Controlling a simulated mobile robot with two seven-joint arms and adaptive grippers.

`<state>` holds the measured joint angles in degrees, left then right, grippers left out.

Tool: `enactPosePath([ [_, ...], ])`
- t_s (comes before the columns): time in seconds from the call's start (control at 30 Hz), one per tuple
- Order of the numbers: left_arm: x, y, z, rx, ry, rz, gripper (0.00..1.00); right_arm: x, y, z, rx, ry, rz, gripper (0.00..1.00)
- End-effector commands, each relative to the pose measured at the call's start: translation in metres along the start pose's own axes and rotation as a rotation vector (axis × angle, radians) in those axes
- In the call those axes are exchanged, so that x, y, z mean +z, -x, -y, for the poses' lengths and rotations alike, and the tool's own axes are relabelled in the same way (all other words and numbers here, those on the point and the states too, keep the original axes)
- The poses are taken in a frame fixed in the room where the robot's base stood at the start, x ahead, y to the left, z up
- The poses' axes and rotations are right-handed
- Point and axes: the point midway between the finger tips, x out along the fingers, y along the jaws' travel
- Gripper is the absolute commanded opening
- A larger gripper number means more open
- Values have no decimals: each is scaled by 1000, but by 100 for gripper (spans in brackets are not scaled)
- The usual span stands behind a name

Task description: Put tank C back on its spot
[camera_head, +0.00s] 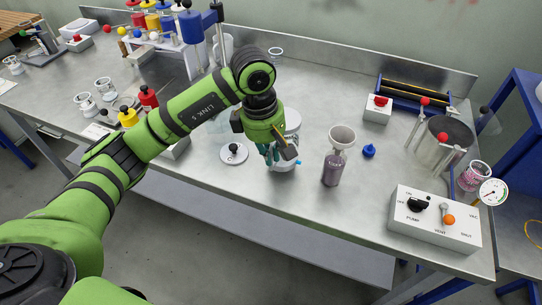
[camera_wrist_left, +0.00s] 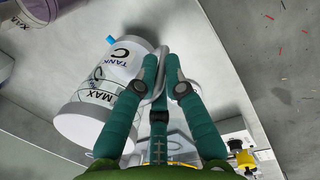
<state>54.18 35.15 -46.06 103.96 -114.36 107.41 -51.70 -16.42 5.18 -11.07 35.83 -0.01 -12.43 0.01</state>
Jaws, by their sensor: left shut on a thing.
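Tank C (camera_wrist_left: 112,72) is a clear and white cylinder lettered "TANK C" and "MAX", with a handle at its side. My left gripper (camera_wrist_left: 162,72) has its teal fingers shut on that handle in the left wrist view. In the head view the left gripper (camera_head: 274,153) is over the middle of the bench and hides much of tank C (camera_head: 285,166). I cannot tell whether the tank touches the bench. The marked spot for tank C cannot be made out. My right gripper is not in view.
A purple bottle with a funnel (camera_head: 333,168) stands close to the right of tank C. A round lid with a black knob (camera_head: 233,154) lies to its left. A blue cap (camera_head: 369,151) and a pump control box (camera_head: 435,222) are farther right.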

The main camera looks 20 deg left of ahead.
Motion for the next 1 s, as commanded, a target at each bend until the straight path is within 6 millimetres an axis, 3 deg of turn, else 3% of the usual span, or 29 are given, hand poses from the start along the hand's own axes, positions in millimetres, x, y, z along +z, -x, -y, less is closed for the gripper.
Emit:
enactPosePath([
  [0.23,-2,-22,1,3,0,1,0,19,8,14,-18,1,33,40],
  [0.57,-3,-26,2,4,-1,0,0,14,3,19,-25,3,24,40],
  [0.6,-3,-25,2,0,0,0,23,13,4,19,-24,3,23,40],
  [0.63,-3,-25,2,0,0,0,35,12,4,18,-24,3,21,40],
  [1.0,-2,-23,2,-1,0,0,36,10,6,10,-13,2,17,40],
])
